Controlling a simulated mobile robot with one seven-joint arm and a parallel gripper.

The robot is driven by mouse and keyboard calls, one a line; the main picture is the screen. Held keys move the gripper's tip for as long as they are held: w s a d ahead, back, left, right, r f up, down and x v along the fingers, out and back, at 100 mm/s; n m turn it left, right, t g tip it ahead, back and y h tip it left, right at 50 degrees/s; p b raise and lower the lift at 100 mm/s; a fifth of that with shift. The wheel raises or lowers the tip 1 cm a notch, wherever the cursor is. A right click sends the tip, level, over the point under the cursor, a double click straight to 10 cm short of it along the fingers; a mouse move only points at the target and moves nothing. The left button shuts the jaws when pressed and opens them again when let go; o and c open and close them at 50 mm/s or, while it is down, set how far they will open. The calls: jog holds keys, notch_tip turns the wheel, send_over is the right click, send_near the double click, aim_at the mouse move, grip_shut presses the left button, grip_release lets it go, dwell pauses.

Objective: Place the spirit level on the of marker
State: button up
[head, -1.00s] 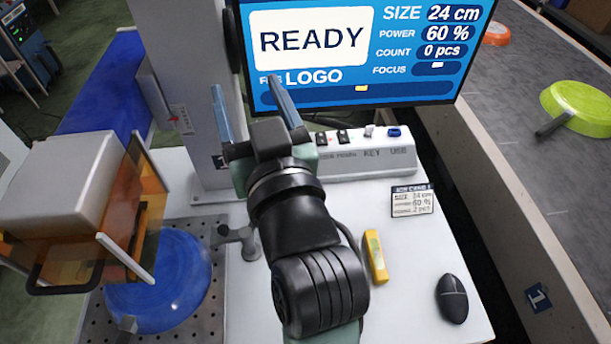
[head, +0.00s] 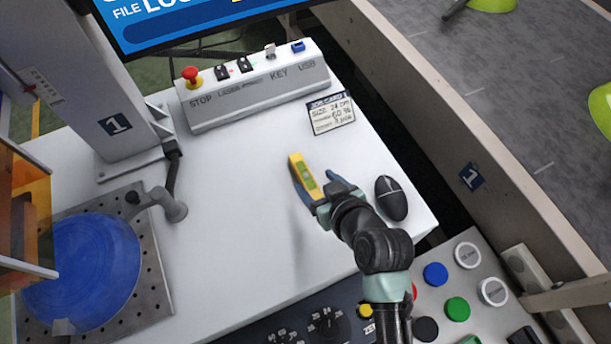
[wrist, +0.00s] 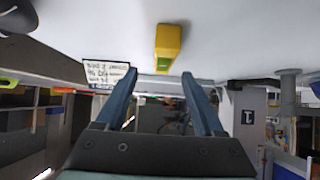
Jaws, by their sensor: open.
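The yellow spirit level (head: 303,168) with a green vial lies on the white table, left of the black mouse. In the wrist view the spirit level (wrist: 168,45) shows ahead of my fingertips, roughly between their lines. My gripper (head: 318,188) is open, its blue fingers close to the near end of the level. In the wrist view my gripper (wrist: 159,78) has nothing between its fingers. I cannot tell whether a finger touches the level. I cannot make out a marker named "of" in these views.
A black mouse (head: 391,198) is right of my gripper. A job card (head: 331,114) lies behind the level, and a control box (head: 256,91) with a red stop button stands farther back. The table's middle left is clear.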

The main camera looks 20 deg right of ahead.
aim_at(306, 176)
jog(key=shift+a+x, duration=0.2)
jog(key=shift+x, duration=2.7)
jog(key=shift+s, duration=0.1)
grip_shut()
